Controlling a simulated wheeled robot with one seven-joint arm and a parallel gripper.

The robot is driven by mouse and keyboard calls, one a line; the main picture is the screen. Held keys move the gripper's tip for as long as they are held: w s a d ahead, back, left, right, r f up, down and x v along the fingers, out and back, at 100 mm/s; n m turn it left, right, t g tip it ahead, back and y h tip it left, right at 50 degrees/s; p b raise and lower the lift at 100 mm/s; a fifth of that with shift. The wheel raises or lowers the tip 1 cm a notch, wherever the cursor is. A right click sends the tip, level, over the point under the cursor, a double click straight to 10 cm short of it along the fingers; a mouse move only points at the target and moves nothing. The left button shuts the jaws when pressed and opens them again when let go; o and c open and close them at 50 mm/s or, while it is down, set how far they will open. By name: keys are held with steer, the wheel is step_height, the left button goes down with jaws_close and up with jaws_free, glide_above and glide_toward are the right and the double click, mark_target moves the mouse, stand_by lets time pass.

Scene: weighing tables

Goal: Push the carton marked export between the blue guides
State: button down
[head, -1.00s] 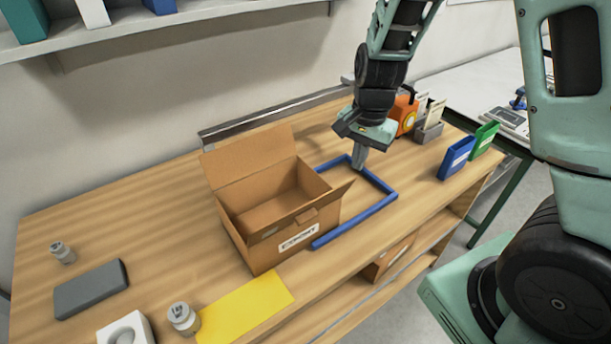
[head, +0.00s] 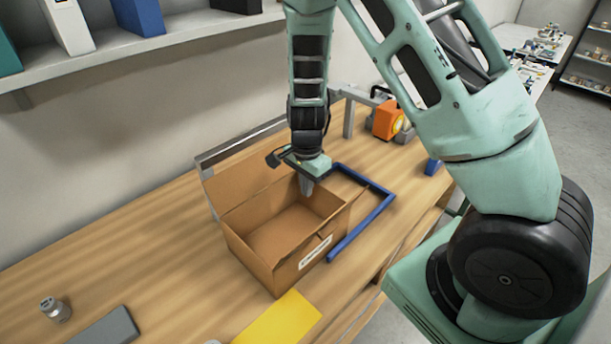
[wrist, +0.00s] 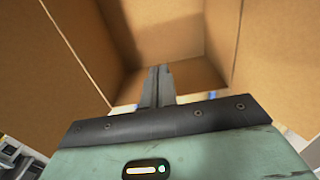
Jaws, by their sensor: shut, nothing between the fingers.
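The open, empty carton (head: 292,275) marked export stands upright on the wooden table, its flaps up and its label facing front right. The blue guides (head: 362,222) form a frame on the table just right of the carton. The carton's right side is close to the guides' open end; I cannot tell whether they touch. My gripper (head: 307,190) is shut and empty, pointing down at the carton's far right side. In the wrist view the shut fingers (wrist: 158,85) show against the carton's brown inside (wrist: 185,35). Whether they touch the cardboard is unclear.
A yellow mat (head: 280,322) lies in front of the carton. A small jar (head: 55,309) and a grey block (head: 108,328) are at the left. An orange device (head: 387,119) stands behind the guides. A metal rail (head: 240,143) runs along the back.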

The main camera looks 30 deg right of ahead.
steer(key=d+f+p, duration=0.2)
steer(key=d+f, duration=0.2)
steer(key=f, duration=0.1)
steer(key=shift+w+p, duration=0.35)
steer(key=shift+w, duration=0.05)
steer(key=shift+f, duration=0.1)
steer(key=w+d+b, duration=0.2)
steer(key=d, duration=0.8)
steer(key=w+d+b, duration=0.2)
steer(key=d+b, duration=0.1)
steer(key=d, duration=0.7)
